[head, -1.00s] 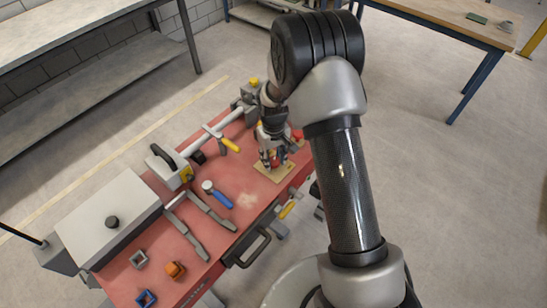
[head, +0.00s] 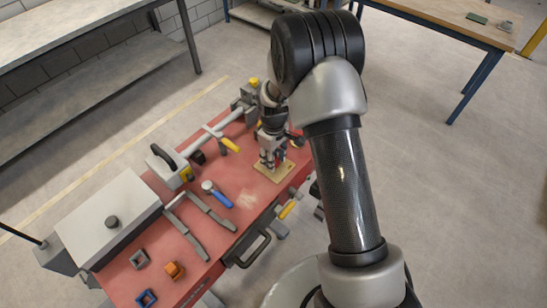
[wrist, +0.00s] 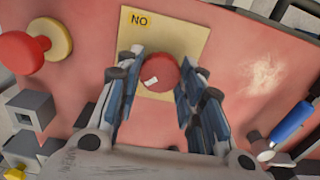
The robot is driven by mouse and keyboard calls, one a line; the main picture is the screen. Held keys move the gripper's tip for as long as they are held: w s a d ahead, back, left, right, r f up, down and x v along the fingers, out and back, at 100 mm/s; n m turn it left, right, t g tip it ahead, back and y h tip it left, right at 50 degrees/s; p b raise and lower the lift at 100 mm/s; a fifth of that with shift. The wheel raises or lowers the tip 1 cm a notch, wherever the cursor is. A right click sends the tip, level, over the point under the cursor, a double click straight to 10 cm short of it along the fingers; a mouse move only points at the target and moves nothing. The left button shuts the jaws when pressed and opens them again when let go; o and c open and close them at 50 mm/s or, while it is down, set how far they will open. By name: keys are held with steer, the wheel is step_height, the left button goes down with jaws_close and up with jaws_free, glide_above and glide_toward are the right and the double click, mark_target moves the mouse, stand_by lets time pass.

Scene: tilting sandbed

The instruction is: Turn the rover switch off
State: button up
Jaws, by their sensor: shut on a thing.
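The switch is a round red knob (wrist: 160,73) with a small white mark, on a pale yellow plate (wrist: 190,33). A label at the plate's edge reads "NO" in the wrist view. The plate (head: 276,178) lies flat on the red bench top in the head view. My gripper (wrist: 158,92) points down over the plate, its two fingers on either side of the knob and shut on it. In the head view my gripper (head: 268,164) hides most of the knob.
On the red bench top (head: 155,245) lie a blue-handled tool (head: 217,193), grey tongs-like bars (head: 185,230), a yellow-handled tool (head: 230,145) and small blocks (head: 174,270). A red knob-like thing (wrist: 20,55) stands left of the plate in the wrist view.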

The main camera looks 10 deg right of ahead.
steer(key=o, duration=1.1)
step_height(320, 180, up, 12)
stand_by(0.5)
